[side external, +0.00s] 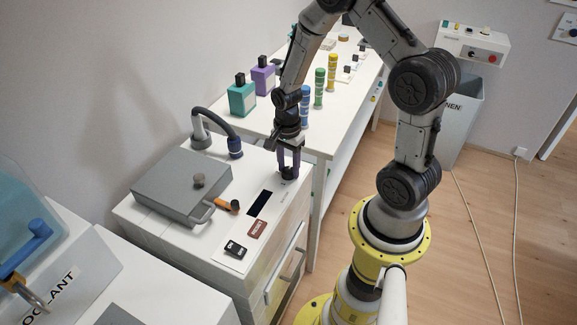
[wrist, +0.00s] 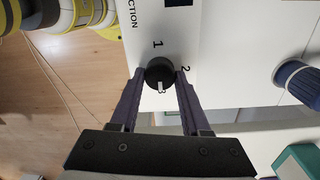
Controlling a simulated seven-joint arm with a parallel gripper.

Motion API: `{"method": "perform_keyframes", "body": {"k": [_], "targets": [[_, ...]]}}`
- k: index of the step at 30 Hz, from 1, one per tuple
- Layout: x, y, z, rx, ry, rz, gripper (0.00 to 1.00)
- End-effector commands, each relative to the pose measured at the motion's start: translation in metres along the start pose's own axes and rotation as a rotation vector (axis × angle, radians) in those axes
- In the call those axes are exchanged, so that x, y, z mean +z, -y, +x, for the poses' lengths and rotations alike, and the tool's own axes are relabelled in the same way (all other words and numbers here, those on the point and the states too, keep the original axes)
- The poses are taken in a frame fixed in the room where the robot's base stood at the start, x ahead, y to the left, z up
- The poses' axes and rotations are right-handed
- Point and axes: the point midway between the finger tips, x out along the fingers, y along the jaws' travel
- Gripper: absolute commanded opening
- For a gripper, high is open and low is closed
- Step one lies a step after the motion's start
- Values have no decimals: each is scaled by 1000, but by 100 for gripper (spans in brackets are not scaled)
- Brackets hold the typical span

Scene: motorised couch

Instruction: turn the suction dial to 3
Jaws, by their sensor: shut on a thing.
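The suction dial is a small round black knob (wrist: 159,72) on the white top of a cabinet, with a printed 1 above it and a 2 at its upper right in the wrist view. A white mark shows at the knob's lower edge, towards the bottom of that view; I cannot clearly make out a 3. My gripper (wrist: 161,76) is shut on the dial, one dark finger on each side. In the side external view my gripper (side external: 289,163) points straight down over the dial (side external: 289,174), which its fingers partly hide.
On the cabinet top are a grey lidded box (side external: 180,185), a dark display (side external: 259,203), a red button (side external: 257,229), a black switch (side external: 235,248) and a hose with a blue end (side external: 235,150). A long table (side external: 335,125) with bottles stands behind.

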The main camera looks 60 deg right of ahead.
Motion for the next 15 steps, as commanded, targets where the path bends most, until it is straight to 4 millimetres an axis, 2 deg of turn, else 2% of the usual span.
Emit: {"method": "perform_keyframes", "body": {"k": [11, 12, 15], "targets": [[0, 1, -2, -3, 0, 8, 0], [0, 1, -2, -3, 0, 8, 48], [0, 1, -1, -2, 0, 7, 66]]}}
